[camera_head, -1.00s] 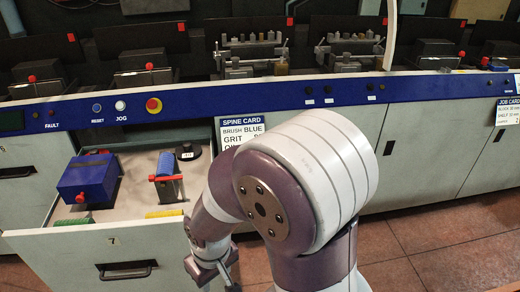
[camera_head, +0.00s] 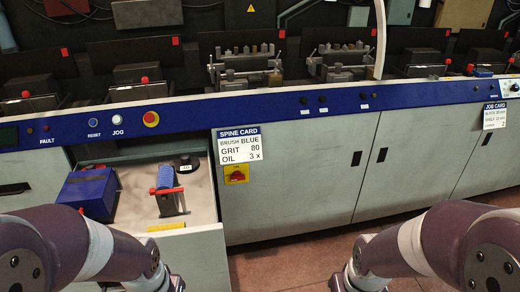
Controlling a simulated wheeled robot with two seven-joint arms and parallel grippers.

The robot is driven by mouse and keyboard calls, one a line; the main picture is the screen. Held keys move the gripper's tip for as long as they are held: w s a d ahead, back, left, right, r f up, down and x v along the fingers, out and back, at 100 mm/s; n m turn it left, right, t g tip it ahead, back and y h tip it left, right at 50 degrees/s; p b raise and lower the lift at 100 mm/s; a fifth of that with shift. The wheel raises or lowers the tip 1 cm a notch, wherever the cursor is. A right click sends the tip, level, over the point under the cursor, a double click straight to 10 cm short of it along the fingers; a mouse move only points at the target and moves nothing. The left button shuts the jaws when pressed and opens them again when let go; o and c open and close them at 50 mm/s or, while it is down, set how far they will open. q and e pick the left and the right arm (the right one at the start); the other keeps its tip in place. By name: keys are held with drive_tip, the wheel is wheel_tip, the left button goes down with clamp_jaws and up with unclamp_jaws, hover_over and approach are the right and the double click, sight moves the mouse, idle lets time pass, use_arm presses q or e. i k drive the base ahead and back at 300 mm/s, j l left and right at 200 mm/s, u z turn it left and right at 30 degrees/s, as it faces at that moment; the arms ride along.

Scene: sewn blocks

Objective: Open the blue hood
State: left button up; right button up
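A blue box-like cover (camera_head: 88,190) sits at the left in the open drawer (camera_head: 205,208); it looks closed. It may be the blue hood, but I cannot be sure. My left gripper (camera_head: 165,283) is at the bottom edge, in front of the drawer, mostly cut off. My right gripper (camera_head: 350,284) is low in front of the grey cabinet doors, also mostly cut off, well right of the drawer. I cannot see the fingertips of either. Neither visibly touches the blue cover.
Right of the cover stand a blue roller brush (camera_head: 165,178) with a red handle and a black round piece (camera_head: 187,163). The spine card (camera_head: 240,145) hangs above a red switch (camera_head: 236,174). Dark machines line the counter.

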sight(92, 193)
drive_tip(key=u, duration=0.4)
drive_tip(key=i+u, duration=0.15)
drive_tip(key=u, duration=0.3)
drive_tip(key=l+u, duration=0.1)
drive_tip(key=u, duration=0.3)
drive_tip(key=i+l+u, duration=0.1)
drive_tip(key=u, duration=0.35)
drive_tip(key=i+l+u, duration=0.15)
drive_tip(key=l, duration=0.65)
drive_tip(key=l+u, duration=0.1)
drive_tip(key=l, duration=0.65)
drive_tip(key=i+l+z, duration=0.1)
drive_tip(key=l, duration=0.4)
drive_tip(key=i+j+z, duration=0.1)
drive_tip(key=j+z, duration=0.35)
drive_tip(key=j, duration=0.85)
drive_tip(key=k+j+z, duration=0.1)
drive_tip(key=j+z, duration=0.4)
drive_tip(key=j, duration=0.8)
drive_tip(key=i+j+z, duration=0.15)
drive_tip(key=j, duration=0.2)
